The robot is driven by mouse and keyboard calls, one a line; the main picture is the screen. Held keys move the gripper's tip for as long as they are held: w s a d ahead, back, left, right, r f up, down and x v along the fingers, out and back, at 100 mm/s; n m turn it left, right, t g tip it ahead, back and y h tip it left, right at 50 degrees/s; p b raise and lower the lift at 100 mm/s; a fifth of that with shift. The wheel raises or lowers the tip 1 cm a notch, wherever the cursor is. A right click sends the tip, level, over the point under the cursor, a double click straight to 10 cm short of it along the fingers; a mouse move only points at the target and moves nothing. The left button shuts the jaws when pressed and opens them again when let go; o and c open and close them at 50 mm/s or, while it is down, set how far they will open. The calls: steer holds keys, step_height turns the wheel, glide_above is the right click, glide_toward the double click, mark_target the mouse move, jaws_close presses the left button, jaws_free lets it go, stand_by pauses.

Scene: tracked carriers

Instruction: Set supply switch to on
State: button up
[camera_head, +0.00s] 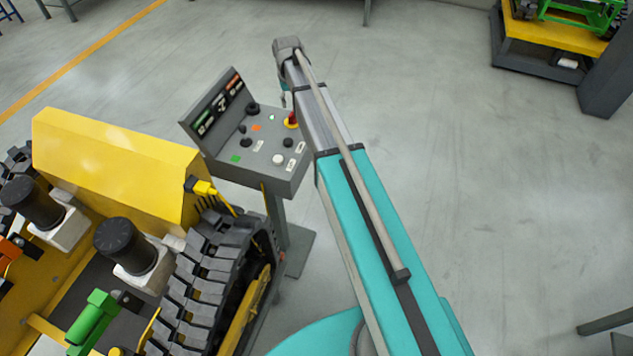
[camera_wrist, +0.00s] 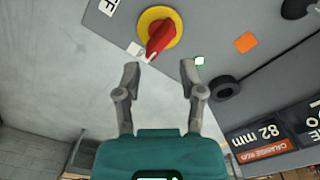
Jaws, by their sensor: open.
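The supply switch seems to be the red rotary handle on a yellow disc (camera_wrist: 161,36) in the wrist view, on a grey control panel (camera_wrist: 275,52). It also shows at the panel's right edge in the head view (camera_head: 291,120). Its handle lies slanted in the wrist view, with its lower end near a small white label (camera_wrist: 135,48). Another white label (camera_wrist: 108,6) is cut off, its lettering only partly readable. My gripper (camera_wrist: 160,72) is open and empty, its fingertips just below the switch in the picture and apparently apart from it. In the head view my arm hides most of the gripper.
The panel carries an orange square (camera_wrist: 245,42), a black knob (camera_wrist: 224,88) and a display (camera_wrist: 262,146) reading 82 mm. A yellow tracked carrier (camera_head: 120,150) stands close at the panel's left.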

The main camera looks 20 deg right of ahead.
mark_target(292, 113)
steer(key=shift+r+p, duration=3.7)
steer(key=shift+r, duration=0.35)
steer(key=s+f+b, duration=0.5)
steer(key=s, duration=0.5)
steer(key=s+f+b, duration=0.6)
steer(key=s, duration=0.4)
steer(key=s+f+m+b, duration=0.1)
steer(key=s+f+b, duration=0.4)
steer(key=s, duration=0.5)
steer(key=shift+f+b, duration=0.3)
